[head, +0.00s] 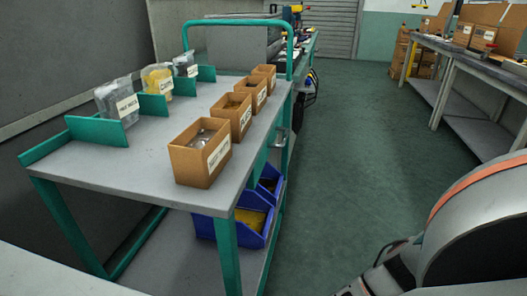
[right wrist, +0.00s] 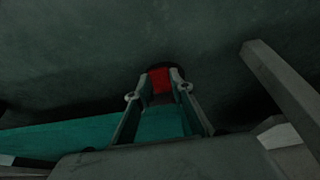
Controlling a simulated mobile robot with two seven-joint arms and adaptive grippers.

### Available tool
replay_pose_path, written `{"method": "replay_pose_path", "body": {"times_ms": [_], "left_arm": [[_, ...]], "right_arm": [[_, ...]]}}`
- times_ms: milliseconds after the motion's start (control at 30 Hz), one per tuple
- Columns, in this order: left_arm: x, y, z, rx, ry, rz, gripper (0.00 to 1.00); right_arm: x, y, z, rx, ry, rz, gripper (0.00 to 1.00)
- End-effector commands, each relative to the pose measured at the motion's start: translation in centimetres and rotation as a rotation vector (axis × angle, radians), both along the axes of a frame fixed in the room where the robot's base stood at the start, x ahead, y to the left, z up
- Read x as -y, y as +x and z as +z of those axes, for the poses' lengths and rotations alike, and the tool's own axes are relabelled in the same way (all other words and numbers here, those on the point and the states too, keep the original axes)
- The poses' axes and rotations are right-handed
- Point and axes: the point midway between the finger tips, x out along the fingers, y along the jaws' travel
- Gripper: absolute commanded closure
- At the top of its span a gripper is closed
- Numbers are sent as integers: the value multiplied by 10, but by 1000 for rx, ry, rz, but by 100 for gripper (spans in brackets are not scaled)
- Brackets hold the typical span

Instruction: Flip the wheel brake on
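A small red tab (right wrist: 160,79), which looks like the wheel brake's lever, shows in the right wrist view. Behind it is a dark round shape (right wrist: 180,70), probably the wheel, mostly hidden. My right gripper (right wrist: 161,80) has its two fingertips on either side of the red tab, with a gap between them that the tab nearly fills. I cannot tell whether the fingers touch it. The teal-framed cart (head: 125,165) stands at the left in the head view; its wheels are hidden there. My left gripper is not in view.
The cart carries open cardboard boxes (head: 200,155) and bagged parts (head: 117,103) on top, with blue bins (head: 247,222) below. Green floor (head: 380,150) is clear to its right. A workbench (head: 470,60) stands at the far right. A teal bar (right wrist: 60,138) lies near my right gripper.

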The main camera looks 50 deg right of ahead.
Motion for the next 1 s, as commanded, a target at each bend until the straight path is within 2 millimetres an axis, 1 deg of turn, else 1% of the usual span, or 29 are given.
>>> {"method": "replay_pose_path", "body": {"times_ms": [267,733,1000], "left_arm": [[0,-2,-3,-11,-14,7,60],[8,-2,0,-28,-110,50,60],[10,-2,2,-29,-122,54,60]], "right_arm": [[-1,-4,-7,49,27,-4,99],[-1,-3,-16,257,113,-6,99],[3,-2,-23,372,156,-4,99]]}}
